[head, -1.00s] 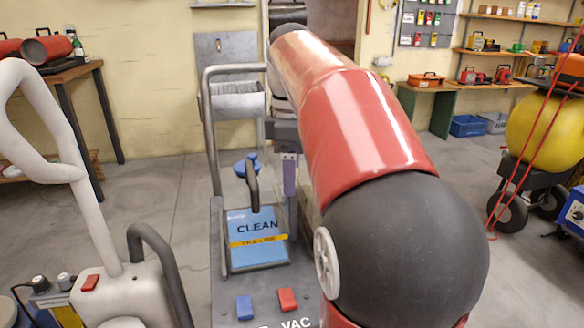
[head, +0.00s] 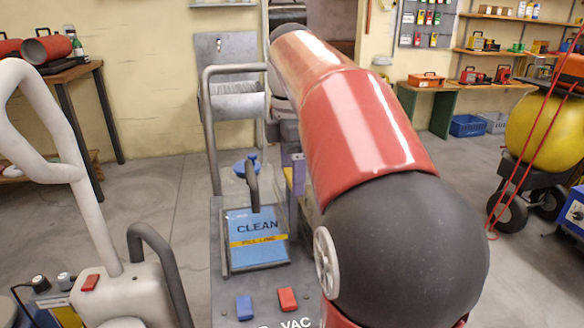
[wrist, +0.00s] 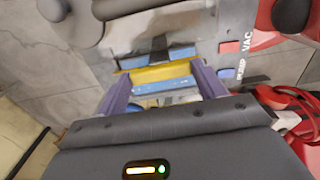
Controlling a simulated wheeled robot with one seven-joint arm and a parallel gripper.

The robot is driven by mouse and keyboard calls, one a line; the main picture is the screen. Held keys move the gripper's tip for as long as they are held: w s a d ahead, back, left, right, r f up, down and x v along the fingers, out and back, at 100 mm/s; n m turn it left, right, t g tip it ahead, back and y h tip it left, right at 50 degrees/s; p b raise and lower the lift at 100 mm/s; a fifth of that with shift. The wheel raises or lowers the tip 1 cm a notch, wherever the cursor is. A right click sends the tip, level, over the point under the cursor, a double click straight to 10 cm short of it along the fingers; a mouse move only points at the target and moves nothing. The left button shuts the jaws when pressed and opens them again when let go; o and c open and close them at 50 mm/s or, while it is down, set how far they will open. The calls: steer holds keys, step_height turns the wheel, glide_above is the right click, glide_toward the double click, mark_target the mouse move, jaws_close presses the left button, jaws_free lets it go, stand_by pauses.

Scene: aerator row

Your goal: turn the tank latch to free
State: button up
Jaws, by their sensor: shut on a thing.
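The blue clean tank (head: 258,228), with a black handle and a yellow fill-line band, sits on the grey machine. A yellow piece, which looks like the tank latch (wrist: 160,73), lies between the purple fingers of my gripper (wrist: 163,78) in the wrist view. My gripper is shut on it. In the head view my gripper (head: 294,172) is just behind and right of the tank, partly hidden by my red arm. A sliver of yellow shows beside the finger there. The latch's full shape and its exact angle are hidden.
The machine's grey tube handle (head: 208,130) rises behind the tank. A white-handled machine (head: 110,290) stands close on the left. A yellow tank on wheels (head: 535,130) is at the right, with open floor between.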

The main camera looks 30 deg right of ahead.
steer(key=o, duration=1)
steer(key=shift+r, duration=3.9)
